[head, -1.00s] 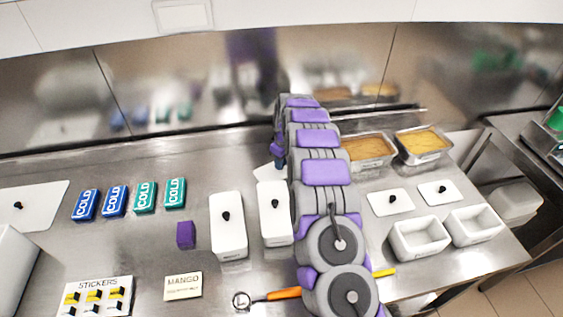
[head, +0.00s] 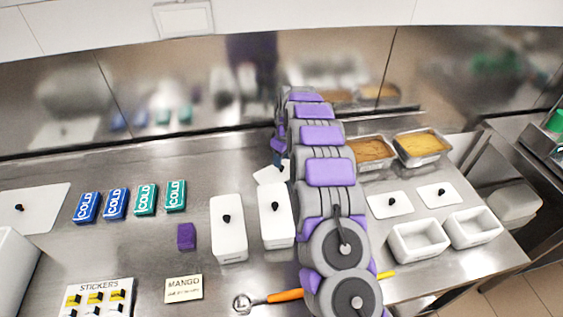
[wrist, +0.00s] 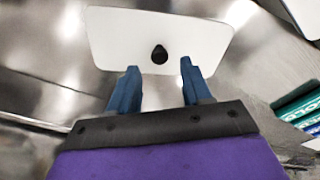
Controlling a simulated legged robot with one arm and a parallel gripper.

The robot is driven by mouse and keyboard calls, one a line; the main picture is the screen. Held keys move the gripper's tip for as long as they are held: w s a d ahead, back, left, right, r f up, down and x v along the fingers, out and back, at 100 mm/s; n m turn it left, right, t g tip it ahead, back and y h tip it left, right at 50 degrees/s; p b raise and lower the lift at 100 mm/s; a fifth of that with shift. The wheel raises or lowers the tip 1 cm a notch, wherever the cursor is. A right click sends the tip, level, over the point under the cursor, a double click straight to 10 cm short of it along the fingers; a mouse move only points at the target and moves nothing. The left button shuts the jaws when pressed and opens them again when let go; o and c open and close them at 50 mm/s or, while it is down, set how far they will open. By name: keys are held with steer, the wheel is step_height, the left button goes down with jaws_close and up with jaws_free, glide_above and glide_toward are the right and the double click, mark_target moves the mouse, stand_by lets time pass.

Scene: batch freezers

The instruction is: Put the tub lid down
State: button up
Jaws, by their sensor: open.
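The tub lid (wrist: 110,38) is a flat white plate with a black knob (wrist: 159,54). It lies flat on the steel counter in the wrist view. My gripper (wrist: 158,67) is open, with its two blue fingers apart. The knob shows just beyond the fingertips, between their lines, with nothing held. In the head view the lid (head: 268,175) shows at the back of the counter, partly hidden by my arm. The fingers are mostly hidden there.
Two closed white tubs (head: 228,238) (head: 276,228) stand in front of the lid. Several cold packs (head: 146,198) lie to the left. Two open white tubs (head: 418,250) (head: 474,236), two small lids (head: 380,208) (head: 430,200) and filled pans (head: 422,158) are right of my arm.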

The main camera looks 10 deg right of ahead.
mark_target(285, 173)
step_height(285, 173, up, 8)
steer(key=p, duration=0.1)
steer(key=s+a+r+m, duration=0.1)
steer(key=s+r, duration=0.4)
steer(key=s, duration=0.3)
steer(key=s+a+r+m+g, duration=0.1)
steer(key=s+r, duration=0.3)
steer(key=s, duration=0.5)
steer(key=s+r+m, duration=0.1)
steer(key=s+r, duration=0.4)
steer(key=s, duration=0.3)
steer(key=s+d+f+m+g, duration=0.1)
steer(key=s+m, duration=0.4)
steer(key=s, duration=2.4)
steer(key=shift+s+d+f+g+h, duration=0.3)
steer(key=shift+s+f+g+h, duration=0.1)
steer(key=shift+f, duration=0.15)
steer(key=shift+d, duration=0.1)
